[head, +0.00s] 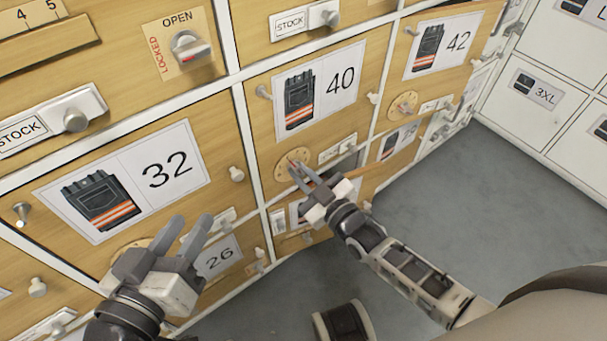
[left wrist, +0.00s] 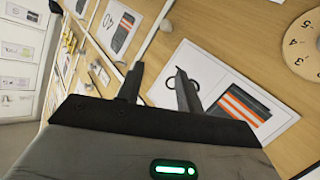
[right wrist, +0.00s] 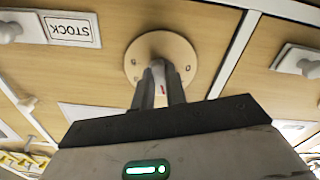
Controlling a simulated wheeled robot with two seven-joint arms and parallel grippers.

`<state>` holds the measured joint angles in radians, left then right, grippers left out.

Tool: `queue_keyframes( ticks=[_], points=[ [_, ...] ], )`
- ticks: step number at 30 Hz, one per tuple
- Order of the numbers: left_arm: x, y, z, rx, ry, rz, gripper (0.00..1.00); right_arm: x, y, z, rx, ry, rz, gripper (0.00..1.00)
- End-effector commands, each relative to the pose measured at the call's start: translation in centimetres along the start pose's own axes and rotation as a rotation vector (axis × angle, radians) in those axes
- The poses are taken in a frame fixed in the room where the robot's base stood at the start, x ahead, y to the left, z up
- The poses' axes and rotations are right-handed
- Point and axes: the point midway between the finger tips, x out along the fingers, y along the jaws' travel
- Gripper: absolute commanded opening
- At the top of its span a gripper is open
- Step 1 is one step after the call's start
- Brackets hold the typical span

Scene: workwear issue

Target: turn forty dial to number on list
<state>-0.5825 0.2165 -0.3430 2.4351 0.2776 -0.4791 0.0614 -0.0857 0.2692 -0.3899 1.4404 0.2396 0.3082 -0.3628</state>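The forty door (head: 315,95) carries a card with a picture of dark workwear trousers and the number 40. Its round wooden dial (head: 283,168) sits low on the door, partly hidden by my right gripper (head: 297,170). In the right wrist view the dial (right wrist: 140,50) has a pale knob with a red mark, and the right fingers (right wrist: 160,85) are closed around that knob. My left gripper (head: 190,225) is open and empty in front of the 32 door (head: 75,165); its fingers (left wrist: 158,80) are apart in the left wrist view. I cannot identify a list in any view.
A 42 door (head: 435,55) with its own dial (head: 403,104) is to the right. An OPEN/LOCKED switch (head: 190,46) and a STOCK label (head: 290,26) are above. White lockers (head: 525,95) stand at the right. Grey floor (head: 460,200) is clear there.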

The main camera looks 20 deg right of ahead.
Motion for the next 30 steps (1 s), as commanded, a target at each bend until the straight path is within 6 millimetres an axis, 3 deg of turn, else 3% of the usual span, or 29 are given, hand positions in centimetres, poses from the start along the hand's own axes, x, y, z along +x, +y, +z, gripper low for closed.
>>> queue_keyframes(
  ticks=[11, 30],
  points=[
    [-0.02, 0.02, -0.21, 0.009, -0.002, -0.004, 0.36, -0.03, -0.01, -0.06, 0.060, 0.000, -0.001, 0.00],
    [-0.28, -0.58, 0.59, 0.071, -0.054, -0.037, 0.36, -0.03, -0.14, -0.03, 0.526, -0.002, -0.001, 0.00]
  ],
)
